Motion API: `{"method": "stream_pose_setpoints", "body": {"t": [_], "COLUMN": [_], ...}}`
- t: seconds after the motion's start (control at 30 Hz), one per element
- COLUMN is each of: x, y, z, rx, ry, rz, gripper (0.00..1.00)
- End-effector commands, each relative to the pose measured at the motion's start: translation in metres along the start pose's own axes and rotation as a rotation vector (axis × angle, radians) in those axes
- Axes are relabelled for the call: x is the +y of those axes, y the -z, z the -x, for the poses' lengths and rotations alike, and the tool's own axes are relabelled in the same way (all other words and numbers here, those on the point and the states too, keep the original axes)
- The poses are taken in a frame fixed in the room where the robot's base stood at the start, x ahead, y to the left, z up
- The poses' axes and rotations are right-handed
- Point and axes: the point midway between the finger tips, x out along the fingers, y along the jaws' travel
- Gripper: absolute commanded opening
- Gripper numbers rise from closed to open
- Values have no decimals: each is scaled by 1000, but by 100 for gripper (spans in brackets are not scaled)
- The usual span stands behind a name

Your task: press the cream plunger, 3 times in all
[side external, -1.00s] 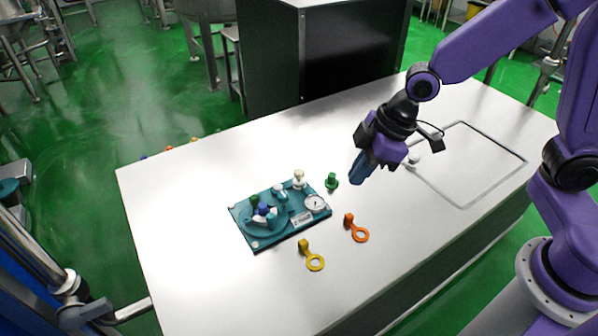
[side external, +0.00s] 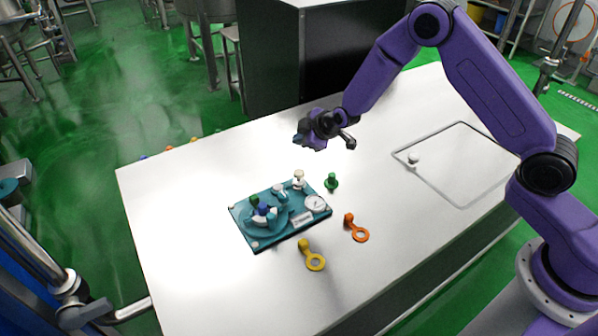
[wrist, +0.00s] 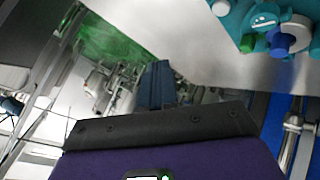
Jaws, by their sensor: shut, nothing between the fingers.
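The cream plunger (side external: 299,177) stands upright at the back edge of the teal base plate (side external: 243,226) in the side view. Its top shows, and nothing is touching it. My gripper (side external: 300,139) is above and behind the plate, tilted toward the left, with clear space between it and the plunger. Its blue fingers (wrist: 157,84) are together and empty in the wrist view. That view shows part of the teal fixture (wrist: 250,15) at the top right. I cannot make out the cream plunger there.
The plate carries a turntable with green and blue knobs (side external: 264,209) and a round gauge (side external: 316,203). The white table (side external: 180,240) is clear at left.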

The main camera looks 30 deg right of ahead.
Motion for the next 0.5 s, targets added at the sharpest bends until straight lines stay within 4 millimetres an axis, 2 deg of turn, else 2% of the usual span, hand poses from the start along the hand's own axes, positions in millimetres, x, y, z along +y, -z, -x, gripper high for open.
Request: {"method": "stream_pose_setpoints", "body": {"t": [0.5], "x": [0], "y": [-4], "z": [-5], "rx": [-2], "ry": [-8], "rz": [1], "gripper": [0]}}
